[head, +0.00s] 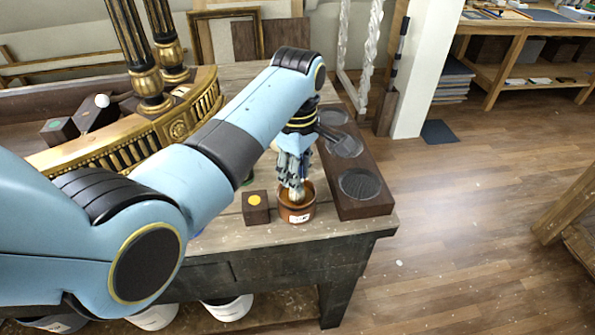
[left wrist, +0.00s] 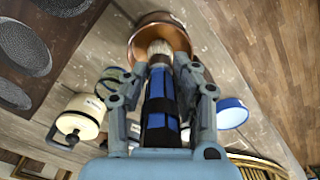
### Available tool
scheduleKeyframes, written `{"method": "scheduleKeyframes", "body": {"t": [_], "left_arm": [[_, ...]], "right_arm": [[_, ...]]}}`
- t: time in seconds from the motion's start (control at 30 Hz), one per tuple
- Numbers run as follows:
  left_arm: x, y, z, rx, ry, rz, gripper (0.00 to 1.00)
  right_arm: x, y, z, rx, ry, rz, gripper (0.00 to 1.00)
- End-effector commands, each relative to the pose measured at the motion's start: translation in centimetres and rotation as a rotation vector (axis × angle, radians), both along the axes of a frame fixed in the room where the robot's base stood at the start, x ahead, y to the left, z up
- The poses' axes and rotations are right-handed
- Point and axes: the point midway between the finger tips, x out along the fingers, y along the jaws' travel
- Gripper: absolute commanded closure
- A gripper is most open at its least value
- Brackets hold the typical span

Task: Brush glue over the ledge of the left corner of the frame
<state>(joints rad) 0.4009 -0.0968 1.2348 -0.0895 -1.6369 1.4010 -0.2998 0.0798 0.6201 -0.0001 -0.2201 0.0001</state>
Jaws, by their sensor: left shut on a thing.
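My left gripper (head: 295,160) points down over the front right part of the workbench. It is shut on a brush (left wrist: 160,115) with a blue and black handle, which shows between the fingers in the left wrist view. The pale bristles (head: 297,194) point down into the mouth of a small brown pot (head: 298,213); how deep they reach I cannot tell. The pot also shows in the left wrist view (left wrist: 135,42). The gilt, curved frame (head: 120,140) with dark fluted columns lies at the left of the bench, partly hidden by my arm. My right gripper is out of view.
A dark block with a yellow dot (head: 256,208) stands just left of the pot. A long dark tray with round recesses (head: 365,208) lies along the right edge of the bench. A cream lidded pot (left wrist: 78,120) shows in the left wrist view. Open floor (head: 470,230) lies to the right.

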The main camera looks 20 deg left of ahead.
Motion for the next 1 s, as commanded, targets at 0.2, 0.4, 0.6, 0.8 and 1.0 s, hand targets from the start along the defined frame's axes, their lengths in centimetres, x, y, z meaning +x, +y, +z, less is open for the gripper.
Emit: {"method": "scheduleKeyframes", "body": {"t": [0.2, 0.4, 0.6, 0.8, 1.0], "left_arm": [[-0.01, 0.01, 0.0, 0.0, 0.0, 0.0, 1.0], [0.0, 0.01, -0.03, 0.0, 0.0, 0.0, 1.0], [0.0, 0.01, -0.06, 0.0, 0.0, 0.0, 1.0], [-0.03, 0.01, -0.11, 0.0, 0.0, 0.0, 1.0], [-0.06, 0.0, -0.18, 0.0, 0.001, 0.0, 1.0]], "right_arm": [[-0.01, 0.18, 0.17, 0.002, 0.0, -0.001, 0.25], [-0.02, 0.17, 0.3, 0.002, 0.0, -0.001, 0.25], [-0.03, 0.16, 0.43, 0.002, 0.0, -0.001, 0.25], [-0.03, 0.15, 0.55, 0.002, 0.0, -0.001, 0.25], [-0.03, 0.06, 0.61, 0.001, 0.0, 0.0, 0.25]]}}
